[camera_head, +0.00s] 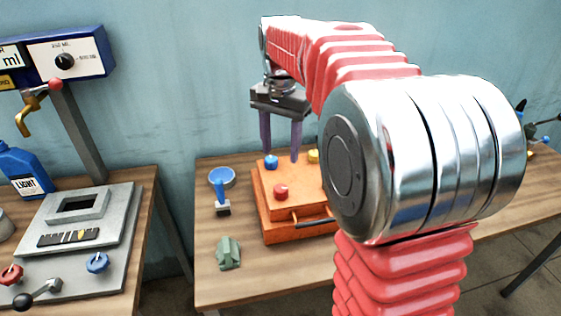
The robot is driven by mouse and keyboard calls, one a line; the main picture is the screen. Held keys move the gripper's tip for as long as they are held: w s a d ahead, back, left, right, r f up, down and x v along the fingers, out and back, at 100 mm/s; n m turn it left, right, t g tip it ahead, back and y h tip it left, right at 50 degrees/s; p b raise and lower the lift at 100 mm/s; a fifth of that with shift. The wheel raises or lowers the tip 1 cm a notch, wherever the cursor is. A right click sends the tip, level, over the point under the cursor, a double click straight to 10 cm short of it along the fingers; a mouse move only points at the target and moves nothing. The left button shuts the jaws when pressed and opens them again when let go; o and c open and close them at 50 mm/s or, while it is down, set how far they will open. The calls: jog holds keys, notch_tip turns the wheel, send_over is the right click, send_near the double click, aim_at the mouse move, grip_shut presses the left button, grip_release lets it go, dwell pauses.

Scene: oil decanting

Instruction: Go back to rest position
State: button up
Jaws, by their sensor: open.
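My gripper (280,153) hangs from the end of my red arm, above the back of the orange box (284,226) on the middle table. Its two purple-grey fingers point down and stand apart, open, with nothing seen between them. The fingertips are close to the box top, near a blue knob (271,162) and a yellow knob (313,156); whether they touch anything I cannot tell. A red knob (281,191) is on the box top nearer the front. My arm's large silver joint hides the right part of the box.
A blue funnel-like dish (222,177), a blue-handled tool (221,200) and a green block (228,253) stand left of the box on the wooden table (214,285). At left are a grey dispensing station (87,235) and a blue bottle (22,172). A gap separates the tables.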

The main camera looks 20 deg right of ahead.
jog(key=shift+r, duration=0.75)
jog(key=s+a+f+n+t, duration=0.2)
jog(key=s+a+n, duration=0.3)
jog(key=s, duration=0.6)
jog(key=s+a+f+n+t, duration=0.3)
jog(key=s+a+f+n, duration=0.2)
jog(key=s, duration=0.5)
jog(key=shift+s+a+n+t, duration=0.15)
jog(key=shift+s+n+t, duration=0.15)
jog(key=shift+s+n, duration=0.1)
dwell(1.8)
